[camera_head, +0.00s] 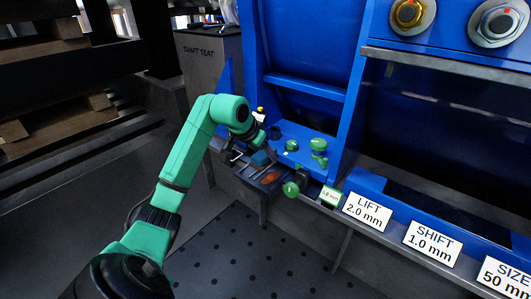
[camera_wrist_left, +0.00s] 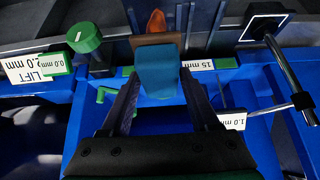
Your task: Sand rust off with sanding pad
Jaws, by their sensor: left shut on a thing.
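My left gripper (camera_head: 255,148) is shut on a teal sanding pad (camera_head: 261,158). In the left wrist view the sanding pad (camera_wrist_left: 157,72) sits between the two fingers (camera_wrist_left: 160,88), with a brown layer (camera_wrist_left: 157,38) at its far side. An orange-brown rust patch (camera_head: 269,178) lies on a dark part of the blue machine's front ledge, just in front of and below the pad. The rust (camera_wrist_left: 156,20) also shows past the pad in the left wrist view. I cannot tell whether the pad touches the surface. My right gripper is out of view.
Green knobs (camera_head: 319,147) and a round green handle (camera_head: 291,189) stand right of the pad. Labels such as the LIFT sign (camera_head: 367,211) line the ledge. A curved metal bar (camera_wrist_left: 290,70) is close by in the left wrist view. A dotted floor mat (camera_head: 240,255) lies below.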

